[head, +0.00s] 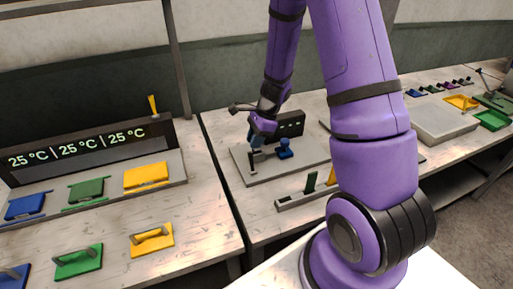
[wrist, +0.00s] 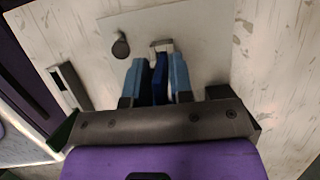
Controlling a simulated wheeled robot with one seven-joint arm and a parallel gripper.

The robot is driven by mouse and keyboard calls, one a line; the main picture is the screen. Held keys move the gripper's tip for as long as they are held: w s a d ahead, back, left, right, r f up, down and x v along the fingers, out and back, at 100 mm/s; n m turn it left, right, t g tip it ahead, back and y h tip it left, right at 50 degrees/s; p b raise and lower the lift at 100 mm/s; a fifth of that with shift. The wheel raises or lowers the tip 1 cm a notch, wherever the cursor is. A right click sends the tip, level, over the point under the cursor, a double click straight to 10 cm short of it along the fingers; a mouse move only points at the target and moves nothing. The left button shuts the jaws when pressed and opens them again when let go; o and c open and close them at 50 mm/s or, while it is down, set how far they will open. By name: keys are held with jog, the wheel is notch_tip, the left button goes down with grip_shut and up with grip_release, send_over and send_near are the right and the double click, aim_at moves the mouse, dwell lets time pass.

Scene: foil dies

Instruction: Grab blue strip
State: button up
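My gripper (wrist: 157,72) reaches down over a grey plate (wrist: 204,32) with its two light-blue fingers close together. In the head view my gripper (head: 255,140) is small, and the strip cannot be made out there.
A round grey post (wrist: 121,47) stands near the fingers. A slotted holder (head: 290,203) with a green strip (head: 311,181) and a yellow one lies in front. A display (head: 90,150) and coloured dies fill the left table.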

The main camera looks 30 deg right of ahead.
grip_shut()
